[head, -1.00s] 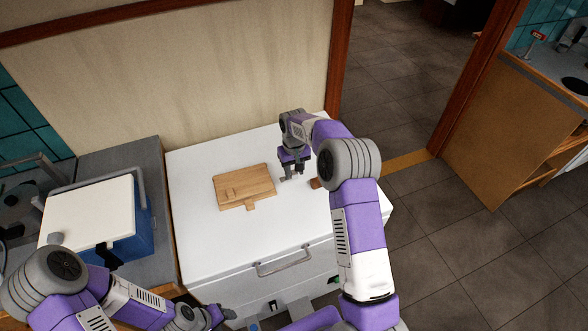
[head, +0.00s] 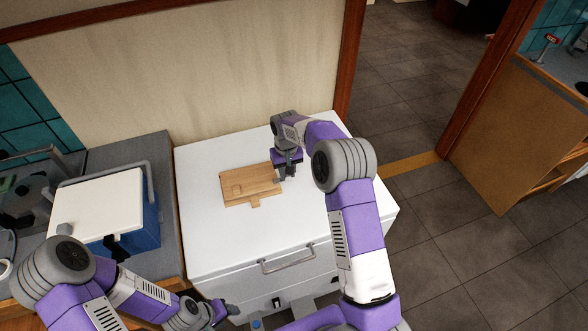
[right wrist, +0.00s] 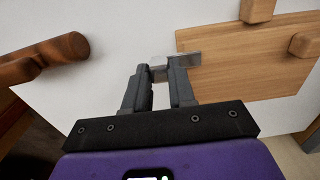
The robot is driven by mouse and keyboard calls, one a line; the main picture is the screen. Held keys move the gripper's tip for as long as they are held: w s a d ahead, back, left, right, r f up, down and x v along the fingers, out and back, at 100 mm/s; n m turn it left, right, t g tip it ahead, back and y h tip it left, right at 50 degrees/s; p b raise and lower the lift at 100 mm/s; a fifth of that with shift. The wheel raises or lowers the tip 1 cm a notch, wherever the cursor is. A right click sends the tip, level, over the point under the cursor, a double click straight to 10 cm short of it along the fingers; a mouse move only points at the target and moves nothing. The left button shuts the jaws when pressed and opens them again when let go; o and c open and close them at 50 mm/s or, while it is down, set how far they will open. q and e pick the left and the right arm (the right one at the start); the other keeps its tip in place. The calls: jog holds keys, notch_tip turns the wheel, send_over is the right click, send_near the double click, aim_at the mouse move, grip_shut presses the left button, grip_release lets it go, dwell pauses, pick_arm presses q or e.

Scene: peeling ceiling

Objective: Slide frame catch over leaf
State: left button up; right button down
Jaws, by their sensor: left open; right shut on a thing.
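A light wooden board, seemingly the leaf (head: 247,187), lies flat on the white top; it also shows in the right wrist view (right wrist: 245,75). It has a small block on it and a tab at its near edge. My right gripper (head: 284,177) is at the board's right edge. In the right wrist view, its fingertips (right wrist: 172,72) are shut on a small grey metal piece, seemingly the catch (right wrist: 183,60). The metal piece overlaps the board's edge in that view; whether it touches is unclear. My left gripper (head: 222,311) is open, low in front of the white cabinet, away from the board.
The white chest (head: 215,240) has a front handle (head: 287,258). A brown wooden piece (right wrist: 45,58) lies beside the gripper in the right wrist view. A blue box with white lid (head: 100,208) stands at left. The wall rises behind; the white top's front is clear.

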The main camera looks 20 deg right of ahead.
jog(key=c, duration=0.9)
grip_release()
notch_tip(320, 180, up, 8)
jog(key=shift+f+p, duration=0.2)
jog(key=shift+p, duration=0.2)
